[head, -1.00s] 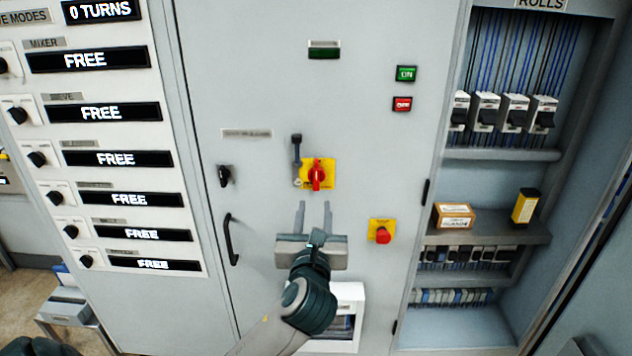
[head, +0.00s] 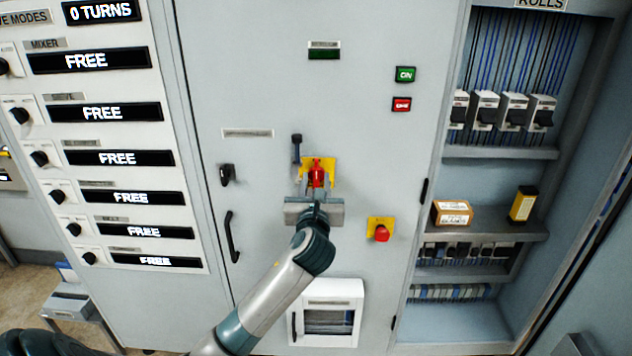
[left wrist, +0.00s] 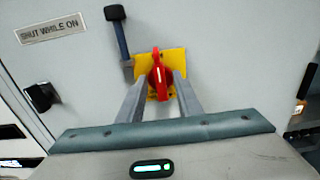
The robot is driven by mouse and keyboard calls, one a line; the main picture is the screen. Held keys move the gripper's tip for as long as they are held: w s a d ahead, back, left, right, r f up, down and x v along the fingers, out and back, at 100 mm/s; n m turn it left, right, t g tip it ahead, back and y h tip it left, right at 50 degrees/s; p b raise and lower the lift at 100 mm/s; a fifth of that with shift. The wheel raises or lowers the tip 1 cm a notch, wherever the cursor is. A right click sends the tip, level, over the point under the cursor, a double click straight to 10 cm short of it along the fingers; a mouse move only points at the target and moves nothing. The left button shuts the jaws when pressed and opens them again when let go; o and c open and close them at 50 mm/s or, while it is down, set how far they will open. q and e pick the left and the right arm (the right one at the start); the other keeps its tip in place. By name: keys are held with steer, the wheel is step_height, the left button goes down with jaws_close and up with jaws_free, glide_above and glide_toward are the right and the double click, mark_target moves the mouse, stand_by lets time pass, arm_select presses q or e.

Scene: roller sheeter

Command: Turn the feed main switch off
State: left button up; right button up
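The feed main switch is a red rotary handle (head: 316,174) on a yellow plate (head: 331,166), on the grey cabinet door. Its handle stands about upright. In the left wrist view the red handle (left wrist: 158,75) shows between my fingertips, with the yellow plate (left wrist: 176,58) behind. My left gripper (head: 316,186) is open, one finger on each side of the handle; I cannot tell whether they touch it. A dark lever (head: 296,148) is mounted just up and left of the plate. My right gripper is not in view.
A red push button (head: 382,233) on a yellow plate sits lower right. Green (head: 405,74) and red (head: 401,104) buttons are higher right. A door handle (head: 231,237) and a black latch (head: 226,174) are left. An open shelf bay (head: 497,153) is at right.

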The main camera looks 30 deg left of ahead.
arm_select(q)
jaws_close()
